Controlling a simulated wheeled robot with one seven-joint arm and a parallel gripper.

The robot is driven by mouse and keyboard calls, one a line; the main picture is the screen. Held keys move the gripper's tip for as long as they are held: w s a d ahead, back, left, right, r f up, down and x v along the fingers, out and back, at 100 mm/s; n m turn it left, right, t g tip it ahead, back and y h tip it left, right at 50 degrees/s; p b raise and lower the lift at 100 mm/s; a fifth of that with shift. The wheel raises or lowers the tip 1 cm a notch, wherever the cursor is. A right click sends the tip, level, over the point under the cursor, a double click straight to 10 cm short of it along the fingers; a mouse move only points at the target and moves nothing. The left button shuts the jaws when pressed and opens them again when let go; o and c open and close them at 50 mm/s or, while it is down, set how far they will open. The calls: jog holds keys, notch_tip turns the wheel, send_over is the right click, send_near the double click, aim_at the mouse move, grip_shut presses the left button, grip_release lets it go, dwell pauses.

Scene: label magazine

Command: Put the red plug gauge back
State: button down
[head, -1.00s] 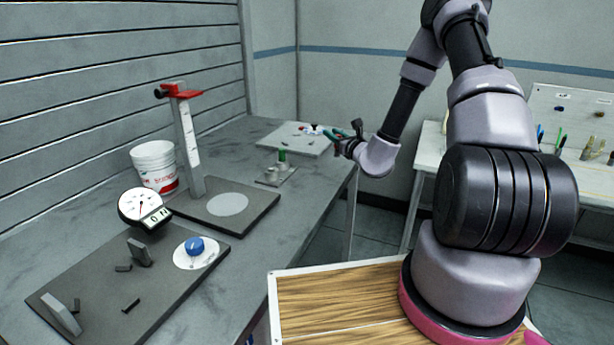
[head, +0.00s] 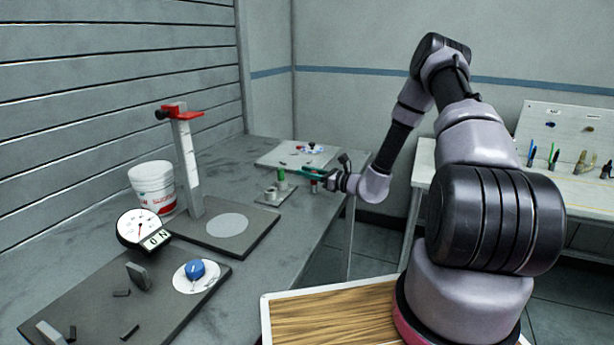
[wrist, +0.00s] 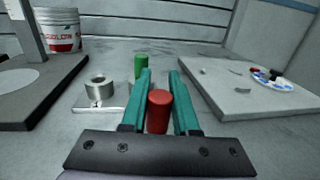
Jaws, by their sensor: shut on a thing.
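The red plug gauge (wrist: 159,110) is a red cylinder standing between my gripper's two teal fingers in the wrist view. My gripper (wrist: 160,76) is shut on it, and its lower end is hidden. In the head view my gripper (head: 296,170) reaches left over the far end of the bench, with a bit of the red gauge (head: 314,186) showing under the fingers. A small light holder plate (wrist: 106,105) with a metal ring (wrist: 99,87) lies to the left of the fingers. A green plug gauge (wrist: 141,66) stands upright just beyond the fingertips; it also shows in the head view (head: 282,179).
A flat grey board (wrist: 250,88) with a blue-and-white dial lies to the right in the wrist view. A height stand (head: 188,160), a white bucket (head: 153,187) and a dial gauge (head: 139,229) stand nearer on the bench. Bare bench top surrounds the holder.

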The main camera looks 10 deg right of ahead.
jog(key=shift+f, duration=0.45)
jog(key=shift+f, duration=0.2)
jog(key=c, duration=0.7)
grip_release()
jog(key=shift+r, duration=0.1)
